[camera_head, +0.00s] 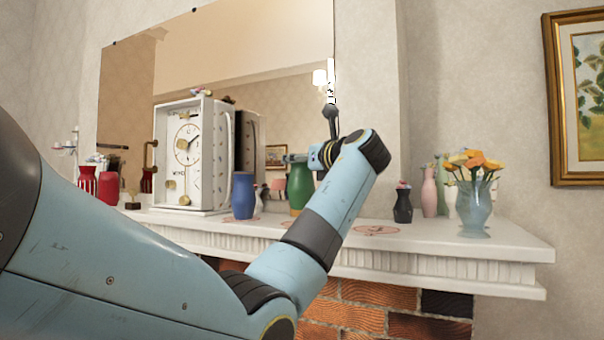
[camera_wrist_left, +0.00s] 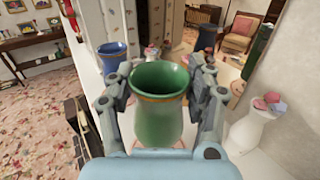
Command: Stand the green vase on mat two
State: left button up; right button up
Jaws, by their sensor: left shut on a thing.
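The green vase (camera_head: 299,187) is upright near the middle of the white mantel shelf, partly behind my left arm. My left gripper (camera_head: 297,159) is shut on it near its top. In the left wrist view the green vase (camera_wrist_left: 158,110) shows its open mouth between the two fingers of my left gripper (camera_wrist_left: 162,84). A round pinkish mat (camera_head: 376,230) lies bare on the shelf to the right of my arm. Another pinkish mat (camera_head: 287,224) shows just below the vase, partly hidden. I cannot read the mat marks or tell whether the vase's base touches the shelf.
A blue vase (camera_head: 243,196) stands left of the green vase, with a white clock (camera_head: 184,157) behind. Red vases (camera_head: 108,186) stand further left. A small dark vase (camera_head: 403,204), a pink vase (camera_head: 429,192) and a glass vase of flowers (camera_head: 474,205) stand right. A mirror (camera_head: 240,60) backs the shelf.

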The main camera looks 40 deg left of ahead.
aim_at(309, 174)
pick_arm(q)
jog(key=shift+f, duration=1.55)
jog(key=shift+p, duration=0.3)
jog(key=o, duration=1.3)
jog(key=shift+f, duration=0.15)
jog(key=shift+d, duration=0.2)
jog(key=b+v, duration=0.2)
jog(key=v, duration=0.9)
jog(key=shift+s+d+b, duration=0.25)
jog(key=shift+d+b, duration=0.05)
